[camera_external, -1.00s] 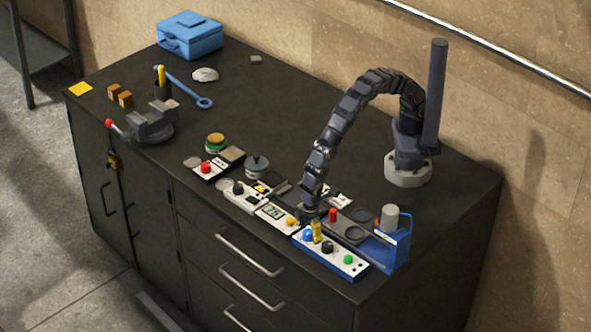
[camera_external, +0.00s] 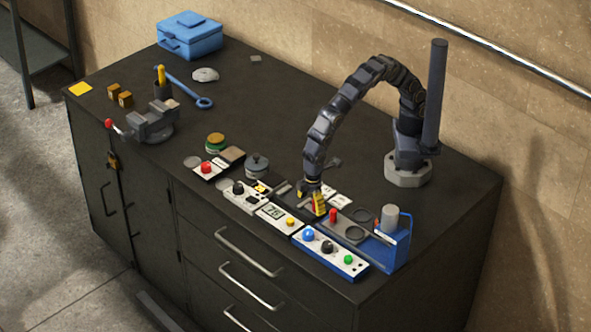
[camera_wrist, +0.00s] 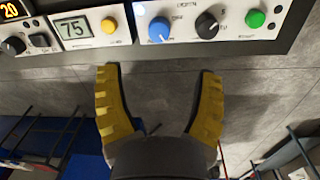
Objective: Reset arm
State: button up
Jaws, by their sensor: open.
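My gripper (camera_external: 311,201) is above the row of control panels near the front right of the dark cabinet top. In the wrist view my gripper (camera_wrist: 158,103) shows two yellow and black fingers spread apart with nothing between them. The white panel with blue, black and green knobs (camera_external: 331,254) lies below and to the right of my gripper. That panel (camera_wrist: 222,22) spans the top of the wrist view.
A blue stand with a grey cylinder (camera_external: 391,240) is at the right. A red upright handle (camera_external: 333,216) stands just beside my gripper. A vise (camera_external: 150,123), blue wrench (camera_external: 190,87) and blue toolbox (camera_external: 189,38) are at the left. The back middle of the top is clear.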

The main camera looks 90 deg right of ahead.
jog(key=s+d+r+m, duration=0.1)
jog(key=d+r, duration=0.3)
jog(key=d, duration=0.4)
jog(key=d+r+m, duration=0.2)
jog(key=d+r, duration=0.3)
jog(key=d, duration=0.3)
jog(key=s+d+r+m, duration=0.1)
jog(key=d+r, duration=0.3)
jog(key=d, duration=0.4)
jog(key=s+d+r+m+g, duration=0.1)
jog(key=s+d, duration=0.4)
jog(key=s, duration=0.5)
jog(key=s+d+r+m+g, duration=0.1)
jog(key=s+d, duration=0.4)
jog(key=s, duration=0.5)
jog(key=shift+d+r+m+y, duration=0.2)
jog(key=shift+d+m+y, duration=0.1)
jog(key=shift+w, duration=0.1)
